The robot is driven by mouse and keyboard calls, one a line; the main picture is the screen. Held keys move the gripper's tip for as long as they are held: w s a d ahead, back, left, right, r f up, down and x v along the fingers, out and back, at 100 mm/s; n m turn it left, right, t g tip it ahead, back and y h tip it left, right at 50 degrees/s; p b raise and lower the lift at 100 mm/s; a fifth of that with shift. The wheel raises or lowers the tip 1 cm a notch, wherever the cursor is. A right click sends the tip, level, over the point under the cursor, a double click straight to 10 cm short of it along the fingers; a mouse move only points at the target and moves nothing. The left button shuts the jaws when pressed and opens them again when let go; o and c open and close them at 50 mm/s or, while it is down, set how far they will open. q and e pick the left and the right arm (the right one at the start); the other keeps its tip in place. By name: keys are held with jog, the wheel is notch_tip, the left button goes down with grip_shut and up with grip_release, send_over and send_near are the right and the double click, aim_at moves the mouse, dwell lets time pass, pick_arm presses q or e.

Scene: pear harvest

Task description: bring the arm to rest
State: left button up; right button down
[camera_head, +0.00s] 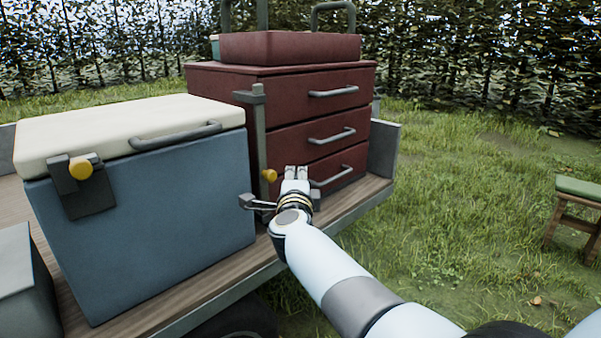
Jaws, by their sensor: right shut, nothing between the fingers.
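My right arm (352,292) reaches in from the lower right, a white arm with a grey band. Its right gripper (297,173) is shut and empty. It points away from me, in front of the lowest drawer of the dark red drawer chest (290,112). In the picture it overlaps that drawer's front near its handle (333,177); I cannot tell whether it touches. My left gripper is not in view.
A blue cooler box (150,225) with a closed cream lid (120,125) stands left of the gripper on the wooden trailer bed (225,272). A grey post (260,140) with a yellow knob (269,175) stands close by. Open grass (460,215) and a small stool (578,190) lie right.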

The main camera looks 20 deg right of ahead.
jog(key=s+d+f+n+g+y, duration=0.25)
jog(key=s+f+n, duration=0.25)
jog(key=s+f, duration=1.2)
jog(key=s+d+f+n+g+y, duration=0.1)
jog(key=s+f+n+g+y, duration=0.35)
jog(key=s+f, duration=1.2)
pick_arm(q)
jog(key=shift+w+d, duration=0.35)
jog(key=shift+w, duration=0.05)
pick_arm(e)
jog(key=s+d+f+n+g, duration=0.1)
jog(key=s+f+n+g, duration=0.2)
jog(key=s, duration=0.9)
jog(key=s+d+f+n+g, duration=0.1)
jog(key=s+f+n+g, duration=0.2)
jog(key=s, duration=0.9)
jog(key=s+d+f+n+g+h, duration=0.1)
jog(key=s+f+n+g, duration=0.2)
jog(key=s+f+n, duration=0.4)
jog(key=s+f, duration=0.2)
jog(key=s, duration=0.3)
jog(key=shift+d, duration=0.15)
jog(key=shift+n, duration=0.25)
